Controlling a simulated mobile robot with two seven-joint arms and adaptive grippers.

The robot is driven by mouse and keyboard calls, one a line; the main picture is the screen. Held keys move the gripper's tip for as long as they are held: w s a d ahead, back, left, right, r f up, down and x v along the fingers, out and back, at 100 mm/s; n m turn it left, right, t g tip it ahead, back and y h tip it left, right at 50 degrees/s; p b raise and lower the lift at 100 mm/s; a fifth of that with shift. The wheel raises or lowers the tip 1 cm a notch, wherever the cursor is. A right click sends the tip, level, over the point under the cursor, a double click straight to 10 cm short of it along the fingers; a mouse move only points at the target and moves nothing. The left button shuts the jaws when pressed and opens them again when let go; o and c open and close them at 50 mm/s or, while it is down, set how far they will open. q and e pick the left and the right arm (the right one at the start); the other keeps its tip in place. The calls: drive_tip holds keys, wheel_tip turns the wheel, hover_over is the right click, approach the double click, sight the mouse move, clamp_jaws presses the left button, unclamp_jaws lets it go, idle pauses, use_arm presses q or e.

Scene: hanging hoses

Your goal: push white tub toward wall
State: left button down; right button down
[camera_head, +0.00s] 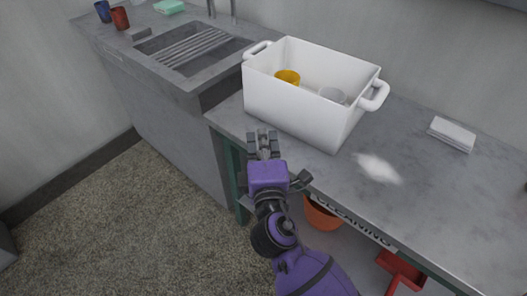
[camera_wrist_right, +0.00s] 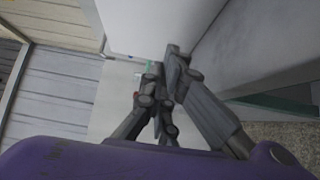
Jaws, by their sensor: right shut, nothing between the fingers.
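The white tub (camera_head: 292,107) stands upright on the grey counter, close to its front edge, with a looped handle at each end. It holds a yellow cup (camera_head: 287,77) and a pale cup (camera_head: 331,95). My right gripper (camera_head: 263,137) is shut and empty at the lower left front of the tub. In the right wrist view its fingertips (camera_wrist_right: 167,70) are together beside a pale surface that looks like the tub (camera_wrist_right: 150,22). I cannot tell whether they touch it. My left gripper is not in view.
The counter (camera_head: 425,185) is clear between the tub and a folded white cloth (camera_head: 452,134). A sink with a ridged drainer (camera_head: 195,47) lies to the left. Blue (camera_head: 102,11) and red (camera_head: 120,18) cups stand beyond it. An orange pot (camera_head: 321,213) sits below the counter.

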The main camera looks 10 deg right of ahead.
sight(289, 118)
drive_tip(key=w+d, duration=0.2)
drive_tip(key=w, duration=0.1)
drive_tip(key=shift+w+d, duration=0.15)
drive_tip(key=shift+d, duration=0.05)
drive_tip(key=shift+w+d+p, duration=0.3)
drive_tip(key=shift+w+d, duration=0.05)
drive_tip(key=shift+d, duration=0.1)
drive_tip(key=w+d, duration=0.2)
drive_tip(key=w+d+p, duration=0.1)
drive_tip(key=w+d, duration=0.1)
drive_tip(key=d, duration=0.1)
drive_tip(key=shift+w+d, duration=0.1)
drive_tip(key=shift+d, duration=0.05)
drive_tip(key=shift+w+d, duration=0.25)
drive_tip(key=shift+d, duration=0.1)
drive_tip(key=shift+s, duration=0.1)
